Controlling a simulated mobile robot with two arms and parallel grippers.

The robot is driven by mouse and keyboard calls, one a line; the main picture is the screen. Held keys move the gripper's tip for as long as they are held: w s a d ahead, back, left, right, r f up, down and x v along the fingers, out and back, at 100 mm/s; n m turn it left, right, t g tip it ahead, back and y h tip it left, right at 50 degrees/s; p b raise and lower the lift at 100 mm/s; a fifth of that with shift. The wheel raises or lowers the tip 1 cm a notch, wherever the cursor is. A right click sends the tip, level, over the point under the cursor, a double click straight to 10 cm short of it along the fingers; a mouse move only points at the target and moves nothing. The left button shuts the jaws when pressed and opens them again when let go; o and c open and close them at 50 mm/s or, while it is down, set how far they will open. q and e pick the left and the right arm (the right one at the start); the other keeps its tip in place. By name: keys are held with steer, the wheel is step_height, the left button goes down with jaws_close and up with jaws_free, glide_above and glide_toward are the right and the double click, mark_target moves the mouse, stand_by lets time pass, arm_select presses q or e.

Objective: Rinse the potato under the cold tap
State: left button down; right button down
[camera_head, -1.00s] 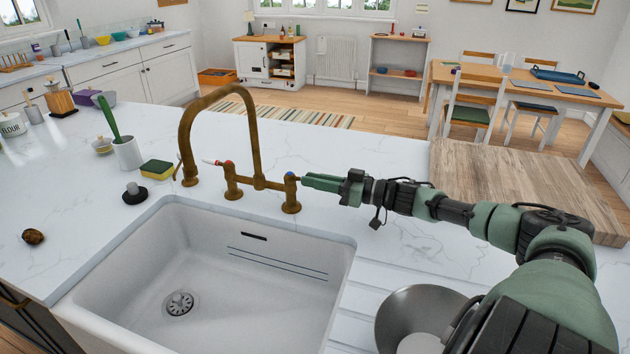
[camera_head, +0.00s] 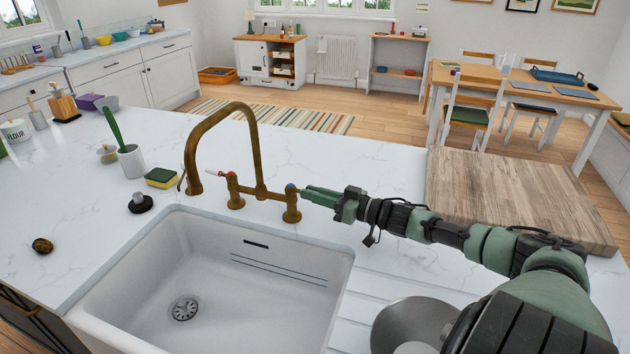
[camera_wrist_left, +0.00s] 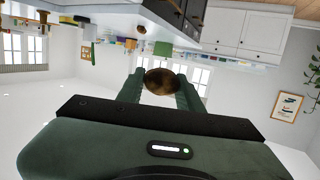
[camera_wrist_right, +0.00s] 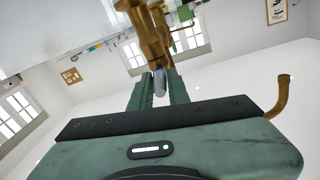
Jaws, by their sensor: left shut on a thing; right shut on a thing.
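The brass tap (camera_head: 253,150) stands behind the white sink (camera_head: 140,290), its tall spout swung to the left over the counter. No water shows. Its blue-capped cold handle (camera_head: 291,189) is on the right. My right gripper (camera_head: 303,193) is shut on that handle's lever, which shows pale between the fingers in the right wrist view (camera_wrist_right: 159,82). My left gripper (camera_wrist_left: 160,88) is shut on a brown round potato (camera_wrist_left: 160,80); this gripper is outside the head view. A small brown lump (camera_head: 42,245) is at the counter's left; I cannot tell whether it is another potato.
A red-capped handle (camera_head: 224,175) is on the tap's left. A sponge (camera_head: 161,177), a black plug (camera_head: 140,203) and a brush pot (camera_head: 131,162) stand behind the sink. A metal bowl (camera_head: 405,325) and a wooden board (camera_head: 510,195) are on the right.

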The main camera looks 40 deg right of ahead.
arm_select(q)
step_height(320, 180, up, 5)
steer(key=p, duration=0.3)
arm_select(e)
steer(key=shift+s+a+r+m+t+h, duration=0.1)
steer(key=shift+a+r+m+t+h, duration=0.1)
steer(key=shift+m+h, duration=0.25)
steer(key=shift+a+r+m+t+h, duration=0.15)
steer(key=shift+a+m+h, duration=0.1)
steer(key=shift+h, duration=0.4)
arm_select(q)
steer(key=shift+r+p, duration=0.2)
steer(key=shift+p, duration=0.25)
arm_select(e)
steer(key=shift+f+h, duration=0.2)
steer(key=shift+h, duration=0.1)
arm_select(q)
steer(key=shift+f, duration=0.1)
arm_select(e)
steer(key=shift+f, duration=0.1)
steer(key=c, duration=1.3)
jaws_free()
steer(key=shift+c, duration=0.2)
steer(key=shift+s, duration=0.1)
